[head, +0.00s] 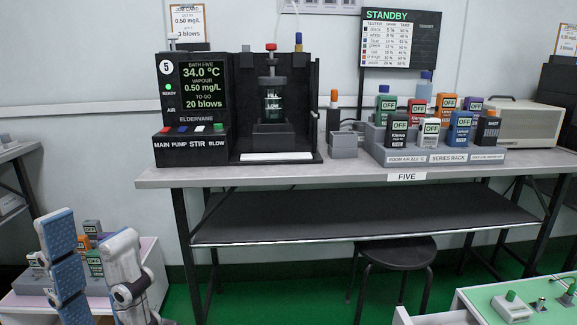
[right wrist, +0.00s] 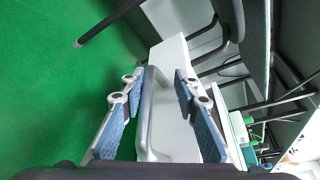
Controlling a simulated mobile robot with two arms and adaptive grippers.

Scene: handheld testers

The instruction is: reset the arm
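My left gripper (head: 92,230) shows at the lower left of the head view, fingers pointing up. Its two fingers stand apart, one showing its blue pad and the other its grey side. I see nothing held between them. It is in front of a low white stand with small testers and well below the bench top. My right gripper (right wrist: 159,76) is out of the head view. In the right wrist view its two blue-padded fingers are apart, with nothing gripped between them. Beyond them are green floor and a pale surface.
The grey bench (head: 350,172) carries the black bath unit (head: 275,105) and a series rack (head: 432,155) of several coloured testers. A dark stool (head: 396,252) stands under the bench. A white-edged green-topped table (head: 478,306) is at the lower right. Green floor lies between.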

